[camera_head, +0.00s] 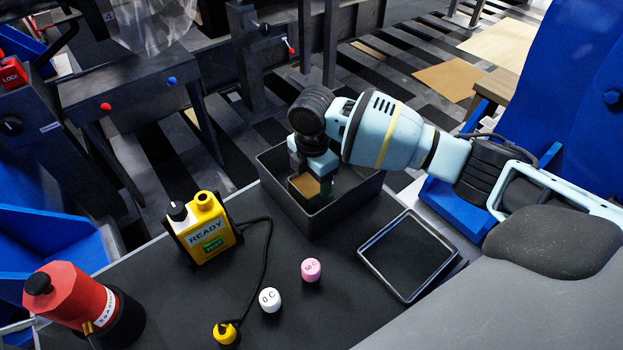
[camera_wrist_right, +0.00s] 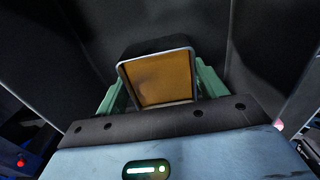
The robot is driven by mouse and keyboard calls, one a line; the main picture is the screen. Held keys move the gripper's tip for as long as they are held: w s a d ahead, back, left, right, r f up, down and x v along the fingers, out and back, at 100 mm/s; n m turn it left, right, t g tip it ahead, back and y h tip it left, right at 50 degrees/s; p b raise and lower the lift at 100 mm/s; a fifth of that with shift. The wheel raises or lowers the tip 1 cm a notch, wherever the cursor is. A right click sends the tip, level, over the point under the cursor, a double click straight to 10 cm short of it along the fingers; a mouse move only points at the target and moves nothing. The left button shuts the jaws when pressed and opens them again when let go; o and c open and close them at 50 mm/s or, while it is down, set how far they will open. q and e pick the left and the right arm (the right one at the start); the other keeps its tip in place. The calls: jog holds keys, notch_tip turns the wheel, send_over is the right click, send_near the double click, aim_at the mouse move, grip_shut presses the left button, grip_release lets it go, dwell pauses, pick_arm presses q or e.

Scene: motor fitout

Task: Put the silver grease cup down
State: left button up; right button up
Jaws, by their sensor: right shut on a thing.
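The silver grease cup (camera_wrist_right: 158,80) is a squarish cup with a thin silver rim and an amber-brown inside. My right gripper (camera_wrist_right: 160,92) is shut on it, with a green finger on each side. In the head view the cup (camera_head: 304,185) and the right gripper (camera_head: 314,186) are inside the outline of a dark open bin (camera_head: 345,212). Whether the cup touches the bin's floor is hidden. My left gripper is out of view.
On the dark table stand a yellow READY tester (camera_head: 208,232), a white cap (camera_head: 270,299), a pink cap (camera_head: 311,270) and a red-and-black canister (camera_head: 75,300). A cable runs to a yellow plug (camera_head: 225,333). A shallow black tray (camera_head: 372,267) lies right of the pink cap.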

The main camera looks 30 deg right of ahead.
aim_at(312, 192)
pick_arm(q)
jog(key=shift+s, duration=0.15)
pick_arm(e)
jog(key=o, duration=1)
jog(key=shift+c, duration=0.2)
pick_arm(q)
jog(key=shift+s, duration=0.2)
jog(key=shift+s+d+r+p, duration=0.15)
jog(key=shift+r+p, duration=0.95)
jog(key=shift+p, duration=0.3)
pick_arm(e)
notch_tip(312, 192, up, 12)
jog(key=shift+r, duration=0.1)
